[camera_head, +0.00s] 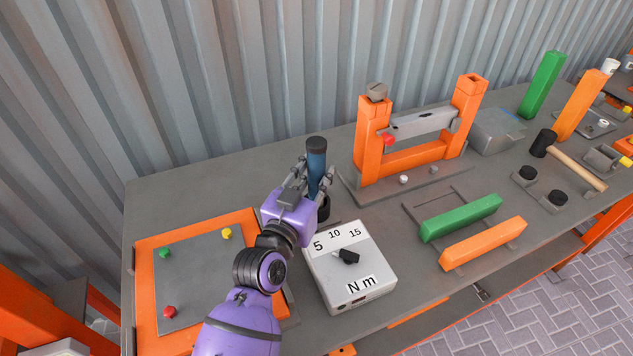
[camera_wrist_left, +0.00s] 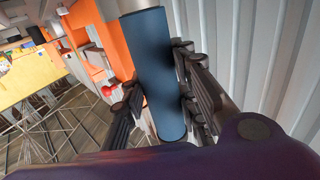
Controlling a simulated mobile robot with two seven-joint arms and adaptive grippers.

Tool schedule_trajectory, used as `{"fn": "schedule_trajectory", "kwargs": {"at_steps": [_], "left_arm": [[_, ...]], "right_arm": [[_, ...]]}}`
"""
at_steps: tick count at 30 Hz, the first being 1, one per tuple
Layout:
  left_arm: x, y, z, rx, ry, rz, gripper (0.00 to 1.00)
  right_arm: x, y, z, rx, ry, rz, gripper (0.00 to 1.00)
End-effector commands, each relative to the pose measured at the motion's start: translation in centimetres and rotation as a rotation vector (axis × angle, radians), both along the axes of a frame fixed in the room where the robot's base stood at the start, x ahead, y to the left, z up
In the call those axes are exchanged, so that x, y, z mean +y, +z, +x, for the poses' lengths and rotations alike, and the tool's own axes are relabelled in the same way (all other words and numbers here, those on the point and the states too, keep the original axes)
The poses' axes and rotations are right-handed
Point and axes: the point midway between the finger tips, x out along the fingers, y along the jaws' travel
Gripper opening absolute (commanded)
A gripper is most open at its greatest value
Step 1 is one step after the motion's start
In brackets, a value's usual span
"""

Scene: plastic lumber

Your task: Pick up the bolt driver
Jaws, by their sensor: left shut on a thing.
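The bolt driver (camera_head: 316,165) is a dark blue cylinder with a black top, standing upright at the back of the grey table. My left gripper (camera_head: 313,180) is shut on it, with fingers on both sides of the blue body. In the left wrist view the blue cylinder (camera_wrist_left: 158,75) fills the middle between the fingers (camera_wrist_left: 158,95). A dark round holder (camera_head: 323,208) shows just below the driver; I cannot tell whether the driver is still seated in it. My right gripper is not in view.
A white torque box (camera_head: 375,284) marked 5, 10, 15 Nm stands just in front. An orange frame (camera_head: 372,140) stands right of the driver. An orange-edged panel (camera_head: 146,300) with coloured knobs lies left. Green (camera_head: 460,218) and orange (camera_head: 482,243) bars lie right. A corrugated wall (camera_head: 220,70) rises behind.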

Motion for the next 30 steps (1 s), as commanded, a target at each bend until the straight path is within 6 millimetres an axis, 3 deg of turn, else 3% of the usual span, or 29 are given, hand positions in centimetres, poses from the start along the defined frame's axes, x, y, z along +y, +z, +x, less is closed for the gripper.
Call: {"fn": "schedule_trajectory", "kwargs": {"at_steps": [7,18,24,30], "left_arm": [[0.0,1.5,0.0,-0.007,0.000,-0.002,0.00],[0.0,8.6,0.0,-0.010,0.000,-0.003,0.00],[0.0,10.2,0.0,-0.006,0.000,-0.002,0.00],[0.0,10.2,0.0,-0.003,0.000,-0.001,0.00]], "right_arm": [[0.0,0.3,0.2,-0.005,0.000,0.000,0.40],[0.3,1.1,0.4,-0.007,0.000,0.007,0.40],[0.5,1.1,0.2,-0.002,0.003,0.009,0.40],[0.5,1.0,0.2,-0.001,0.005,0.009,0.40]]}}
